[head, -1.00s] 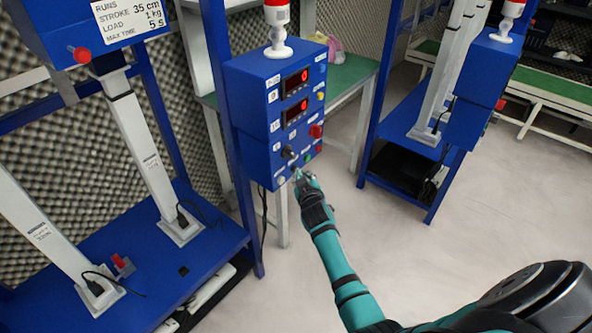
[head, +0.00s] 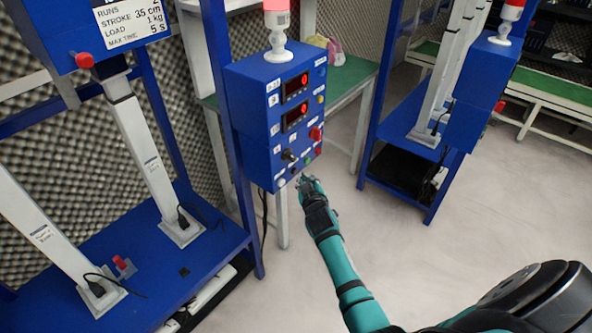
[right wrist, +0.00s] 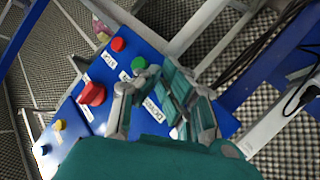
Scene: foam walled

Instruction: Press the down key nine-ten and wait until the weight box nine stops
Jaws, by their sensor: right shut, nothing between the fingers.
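The blue control box (head: 275,120) hangs on a blue post in the middle of the head view. It carries two red displays and several keys. My right gripper (head: 303,181) is shut and empty, just below and in front of the box's lower edge. In the right wrist view its fingers (right wrist: 178,88) overlap the panel beside a green button (right wrist: 138,63) and a partly covered white label; I cannot tell whether they touch a key. A blue box (head: 100,30) with a stroke and load label, possibly weight box nine, stands at top left above a white column (head: 135,135). My left gripper is out of view.
A lamp (head: 276,20) tops the control box. Another blue rig (head: 400,165) stands to the right, and a green-topped table (head: 350,80) is behind. The pale floor (head: 430,240) at the right is open. A red emergency-style knob (right wrist: 93,93) is near my fingers.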

